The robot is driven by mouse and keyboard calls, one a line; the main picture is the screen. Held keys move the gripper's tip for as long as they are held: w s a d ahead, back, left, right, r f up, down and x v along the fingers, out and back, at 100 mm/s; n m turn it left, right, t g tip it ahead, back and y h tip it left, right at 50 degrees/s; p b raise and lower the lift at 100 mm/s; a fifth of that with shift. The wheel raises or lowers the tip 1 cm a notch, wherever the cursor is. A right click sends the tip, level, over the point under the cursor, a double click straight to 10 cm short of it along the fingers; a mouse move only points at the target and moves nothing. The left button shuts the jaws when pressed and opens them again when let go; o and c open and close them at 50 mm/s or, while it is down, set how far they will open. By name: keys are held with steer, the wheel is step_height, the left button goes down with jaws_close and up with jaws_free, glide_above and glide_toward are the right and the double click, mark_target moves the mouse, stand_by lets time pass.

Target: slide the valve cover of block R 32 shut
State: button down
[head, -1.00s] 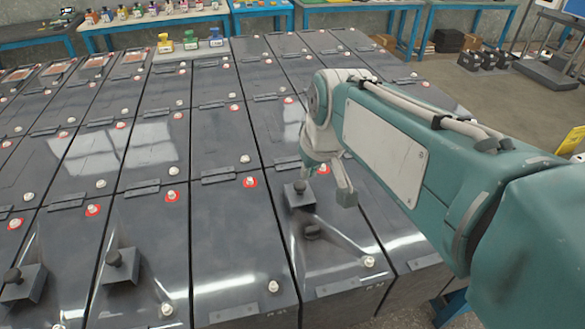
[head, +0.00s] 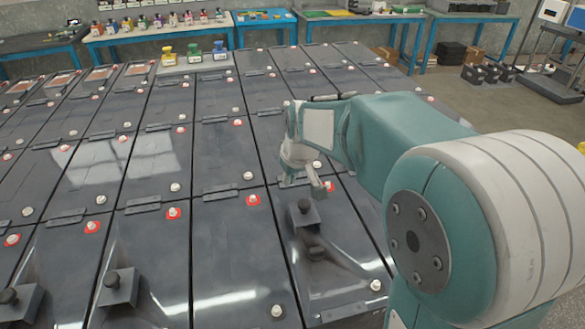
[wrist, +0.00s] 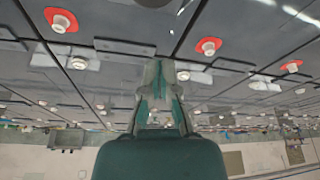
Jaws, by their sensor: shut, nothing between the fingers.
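The block (head: 345,280) at the front right of the rows has its valve cover (head: 303,212), a dark plate with a round knob, standing behind a dark round valve opening (head: 316,253). The opening is uncovered. No label is readable, so I cannot confirm that this is R 32. My gripper (head: 302,184) is shut and empty, above and just beyond the cover, apart from it as far as I can see. In the wrist view my gripper (wrist: 163,85) points over block tops, with nothing held.
Neighbouring blocks at the left have similar knobbed covers (head: 117,285) (head: 17,303). White-capped terminals, some on red pads (head: 253,199), stand up from the blocks. Coloured bottles (head: 193,52) stand at the far end. Blue-legged benches (head: 160,35) line the back; open floor (head: 450,100) lies to the right.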

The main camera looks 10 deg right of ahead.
mark_target(304, 212)
steer(key=shift+w+f, duration=0.15)
steer(key=shift+f, duration=0.55)
steer(key=shift+s+f, duration=0.15)
steer(key=shift+s, duration=0.05)
steer(key=shift+s+d, duration=0.3)
steer(key=shift+s, duration=0.55)
steer(key=shift+s+d, duration=0.25)
steer(key=shift+s, duration=0.55)
